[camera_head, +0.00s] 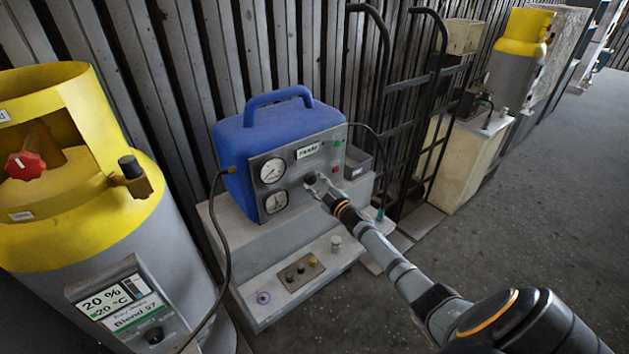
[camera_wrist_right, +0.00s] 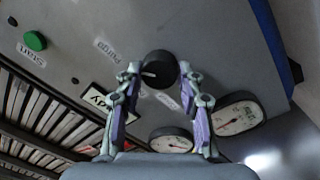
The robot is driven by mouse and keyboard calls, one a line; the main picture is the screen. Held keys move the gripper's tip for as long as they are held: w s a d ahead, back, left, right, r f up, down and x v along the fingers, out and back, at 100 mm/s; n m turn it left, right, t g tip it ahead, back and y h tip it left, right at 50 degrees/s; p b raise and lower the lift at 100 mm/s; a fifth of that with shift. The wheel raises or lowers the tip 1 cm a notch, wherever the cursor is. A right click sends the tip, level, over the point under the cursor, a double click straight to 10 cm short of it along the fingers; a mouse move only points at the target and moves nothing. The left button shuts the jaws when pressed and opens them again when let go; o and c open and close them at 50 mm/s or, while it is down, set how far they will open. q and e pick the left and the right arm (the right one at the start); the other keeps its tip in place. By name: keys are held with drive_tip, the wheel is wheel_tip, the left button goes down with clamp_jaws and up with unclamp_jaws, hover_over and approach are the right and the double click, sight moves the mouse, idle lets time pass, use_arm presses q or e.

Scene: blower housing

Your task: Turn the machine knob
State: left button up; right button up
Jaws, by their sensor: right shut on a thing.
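The machine is a blue case (camera_head: 240,150) with a grey front panel, standing on a grey stepped stand. Its black round knob (camera_wrist_right: 160,66) sits on the panel between small labels, one reading "Purge". A short pale mark shows at the knob's lower left in the wrist view. My right gripper (camera_head: 316,184) reaches the panel and hides most of the knob in the head view. In the right wrist view the gripper (camera_wrist_right: 159,76) is shut on the knob, one finger on each side. My left gripper is not in view.
The panel has two gauges (camera_head: 272,171), a "Ready" display (camera_head: 307,151) and a green start button (camera_wrist_right: 35,41). A yellow-topped tank (camera_head: 120,235) stands at left, a black hand truck (camera_head: 397,150) behind at right. Open floor (camera_head: 530,190) lies at right.

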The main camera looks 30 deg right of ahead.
drive_tip(key=shift+m, duration=0.6)
drive_tip(key=o, duration=1.2)
drive_tip(key=s, duration=1.2)
drive_tip(key=shift+d+f, duration=0.25)
drive_tip(key=shift+f, duration=0.1)
